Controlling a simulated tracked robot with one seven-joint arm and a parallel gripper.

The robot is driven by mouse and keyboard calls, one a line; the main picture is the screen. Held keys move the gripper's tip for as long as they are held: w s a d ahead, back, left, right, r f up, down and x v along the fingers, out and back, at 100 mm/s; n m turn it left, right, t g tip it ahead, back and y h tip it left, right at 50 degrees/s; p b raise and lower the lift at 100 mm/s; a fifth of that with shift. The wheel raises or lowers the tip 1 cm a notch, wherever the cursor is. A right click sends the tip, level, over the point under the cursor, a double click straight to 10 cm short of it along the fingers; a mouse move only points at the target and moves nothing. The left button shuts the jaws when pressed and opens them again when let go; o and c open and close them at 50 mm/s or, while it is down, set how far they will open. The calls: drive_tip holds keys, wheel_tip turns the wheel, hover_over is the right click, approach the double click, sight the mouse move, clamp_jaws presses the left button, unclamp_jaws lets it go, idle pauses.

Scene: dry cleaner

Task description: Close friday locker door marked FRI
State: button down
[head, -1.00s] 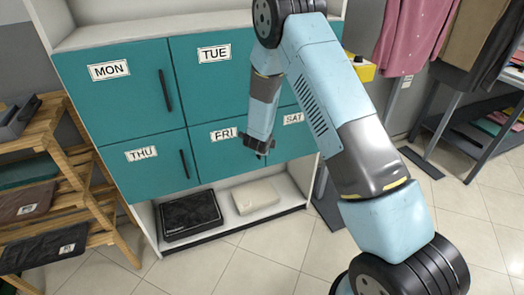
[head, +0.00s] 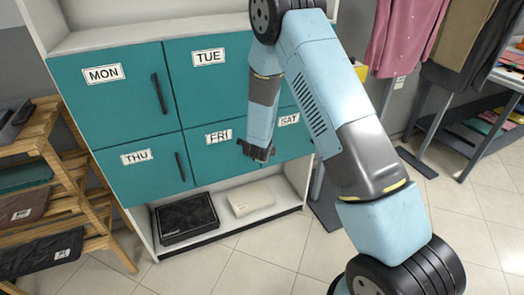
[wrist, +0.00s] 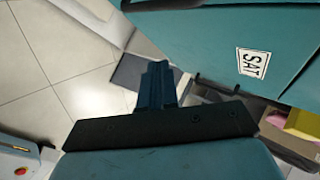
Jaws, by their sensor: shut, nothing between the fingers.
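The FRI locker door (head: 207,165) is a teal panel in the lower row, between THU and SAT. My gripper (head: 259,152) is shut and empty, pointing down in front of the border between FRI and SAT. In the wrist view my gripper (wrist: 157,85) shows dark closed fingers. The teal SAT door (wrist: 225,30) with its sideways SAT label (wrist: 253,63) is beside them.
A black case (head: 186,217) and a pale folded item (head: 250,198) lie on the open bottom shelf. A wooden rack (head: 85,205) stands left, a clothes rail with garments (head: 408,35) right. The tiled floor (head: 240,265) in front is clear.

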drive_tip(key=s+d+r+m+g+h, duration=0.1)
drive_tip(key=s+d+r+m+h, duration=0.1)
drive_tip(key=s+d+r+m, duration=0.5)
drive_tip(key=s+d+r+m+g+h, duration=0.1)
drive_tip(key=s+d+r+m, duration=0.4)
drive_tip(key=r+m, duration=0.7)
drive_tip(key=s+d+r+m+g+h, duration=0.15)
drive_tip(key=s+d+r+m, duration=0.25)
drive_tip(key=d+r+m, duration=0.6)
drive_tip(key=s+r+m+g+y, duration=0.1)
drive_tip(key=s+r+m+y, duration=0.1)
drive_tip(key=s+r+m, duration=0.9)
drive_tip(key=s+a+r+m+t+y, duration=0.1)
drive_tip(key=s+a+m+y, duration=0.4)
drive_tip(key=s+m, duration=0.6)
drive_tip(key=shift+s+r, duration=0.6)
drive_tip(key=shift+s, duration=0.25)
drive_tip(key=shift+a, duration=0.1)
